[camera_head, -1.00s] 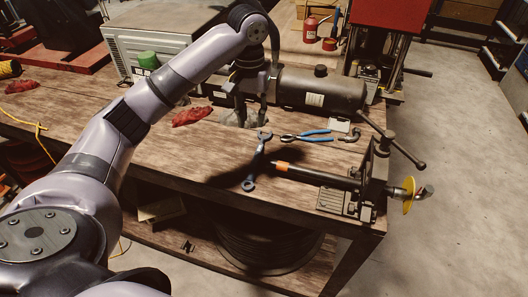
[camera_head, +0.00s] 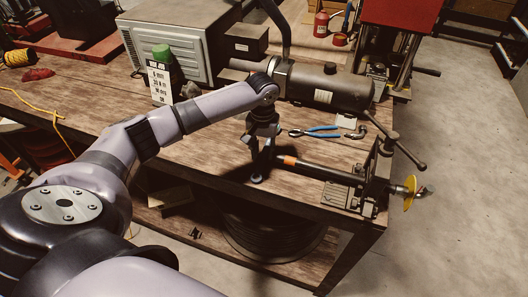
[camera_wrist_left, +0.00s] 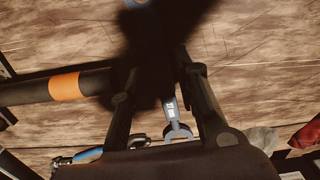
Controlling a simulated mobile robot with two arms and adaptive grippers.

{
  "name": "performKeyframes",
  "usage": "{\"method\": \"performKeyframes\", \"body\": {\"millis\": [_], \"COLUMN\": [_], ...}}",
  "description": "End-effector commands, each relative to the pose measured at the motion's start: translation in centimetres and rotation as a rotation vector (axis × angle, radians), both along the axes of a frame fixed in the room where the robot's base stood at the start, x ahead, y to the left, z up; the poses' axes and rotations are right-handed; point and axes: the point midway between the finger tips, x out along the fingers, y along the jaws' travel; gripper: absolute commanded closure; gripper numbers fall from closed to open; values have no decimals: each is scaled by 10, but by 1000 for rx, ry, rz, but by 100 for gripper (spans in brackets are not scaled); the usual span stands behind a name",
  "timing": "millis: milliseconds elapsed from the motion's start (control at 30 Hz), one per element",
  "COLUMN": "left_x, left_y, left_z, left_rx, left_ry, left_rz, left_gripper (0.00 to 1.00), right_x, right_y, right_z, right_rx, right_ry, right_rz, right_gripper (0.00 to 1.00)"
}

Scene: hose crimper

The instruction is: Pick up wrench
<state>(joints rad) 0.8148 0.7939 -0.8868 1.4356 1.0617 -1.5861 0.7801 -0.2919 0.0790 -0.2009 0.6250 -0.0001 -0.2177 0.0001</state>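The wrench lies on the wooden workbench (camera_head: 190,150). In the head view my left gripper (camera_head: 261,160) is over it and covers most of it; its near ring end (camera_head: 257,179) shows just below the fingers. In the left wrist view the wrench (camera_wrist_left: 171,110) lies between the two fingers of the left gripper (camera_wrist_left: 163,75), its open jaw end toward the bottom of the picture. The fingers stand apart with gaps on both sides of the handle. A dark shadow hides the wrench's far part. My right gripper is not in view.
A black rod with an orange band (camera_head: 310,168) on a bench vise lies close right of the gripper. Blue-handled pliers (camera_head: 315,132) lie behind. A dark cylinder (camera_head: 325,88), a grey box (camera_head: 175,45) and a white sign (camera_head: 159,82) stand farther back.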

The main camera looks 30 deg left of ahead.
Motion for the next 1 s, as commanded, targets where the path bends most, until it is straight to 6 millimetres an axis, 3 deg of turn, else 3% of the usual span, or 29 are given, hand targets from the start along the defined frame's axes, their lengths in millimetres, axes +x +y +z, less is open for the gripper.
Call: {"method": "performKeyframes", "body": {"millis": [167, 400, 833, 1000], "left_x": [0, 0, 0, 0], "left_y": [0, 0, 0, 1], "left_z": [-18, -21, -20, -20], "left_rx": [1, 0, 0, 1], "left_ry": [0, -1, -1, -1], "left_rz": [1, 0, 0, 1], "left_gripper": [71, 71, 99, 100], "right_x": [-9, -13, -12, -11], "right_y": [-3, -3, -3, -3], "right_z": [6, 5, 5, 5], "right_rx": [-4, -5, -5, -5], "right_ry": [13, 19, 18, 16], "right_rz": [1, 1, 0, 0], "right_gripper": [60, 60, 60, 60]}}
